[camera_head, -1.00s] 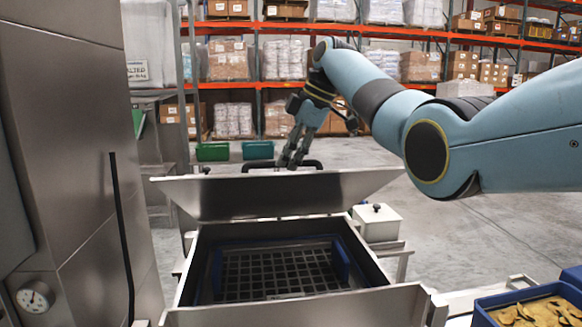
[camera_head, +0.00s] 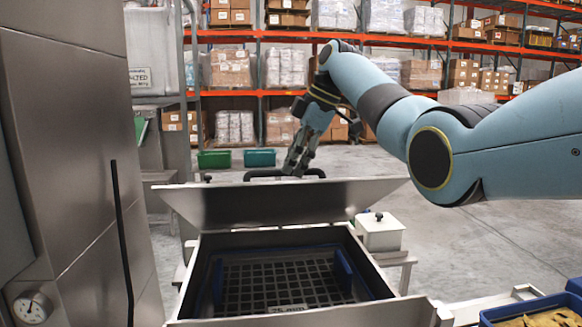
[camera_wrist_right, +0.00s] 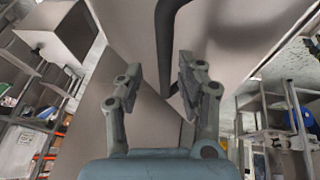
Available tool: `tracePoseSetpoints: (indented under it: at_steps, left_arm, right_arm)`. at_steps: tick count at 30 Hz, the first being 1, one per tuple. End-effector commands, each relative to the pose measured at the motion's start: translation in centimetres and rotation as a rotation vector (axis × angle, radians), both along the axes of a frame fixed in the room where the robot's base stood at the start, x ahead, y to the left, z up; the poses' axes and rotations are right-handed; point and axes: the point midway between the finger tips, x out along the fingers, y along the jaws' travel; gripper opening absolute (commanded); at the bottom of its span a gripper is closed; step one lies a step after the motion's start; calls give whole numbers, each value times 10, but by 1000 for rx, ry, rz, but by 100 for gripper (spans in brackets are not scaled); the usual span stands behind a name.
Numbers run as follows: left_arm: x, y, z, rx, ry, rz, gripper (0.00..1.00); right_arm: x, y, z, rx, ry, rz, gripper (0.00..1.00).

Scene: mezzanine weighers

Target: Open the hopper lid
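The hopper lid (camera_head: 270,206) is a grey metal plate standing raised and tilted at the far side of the open hopper (camera_head: 362,268). Its black bar handle (camera_head: 262,173) shows above the lid's top edge. My right gripper (camera_head: 291,171) is at this handle from above, and its fingers overlap it in the head view. In the right wrist view, the fingers (camera_wrist_right: 152,82) are apart with nothing clamped between them. The black handle (camera_wrist_right: 168,20) runs just past the fingertips there; contact is unclear. My left gripper is out of view.
A dark grid (camera_head: 280,283) lies inside the hopper. A white box (camera_head: 381,235) stands to its right. A blue crate (camera_head: 510,309) of yellowish pieces is at lower right. A tall metal cabinet (camera_head: 75,150) closes off the left. Open floor lies behind.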

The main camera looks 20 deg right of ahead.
Motion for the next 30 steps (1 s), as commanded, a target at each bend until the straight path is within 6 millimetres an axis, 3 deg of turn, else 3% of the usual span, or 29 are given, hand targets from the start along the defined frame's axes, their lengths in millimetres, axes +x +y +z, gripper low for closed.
tracePoseSetpoints:
  at_steps: [9, 15, 25, 28, 30]
  left_arm:
    - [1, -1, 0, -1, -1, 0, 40]
    - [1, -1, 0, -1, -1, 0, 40]
    - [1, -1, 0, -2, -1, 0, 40]
    - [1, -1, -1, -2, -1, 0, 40]
    - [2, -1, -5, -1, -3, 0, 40]
  right_arm:
    - [-15, -26, 64, -2, -3, -3, 38]
    - [-21, -34, 86, -1, 1, -2, 38]
    - [-23, -36, 90, -1, 1, -2, 38]
    - [-21, -41, 83, -5, -6, -15, 25]
    - [-14, -58, 64, -17, -38, -56, 16]
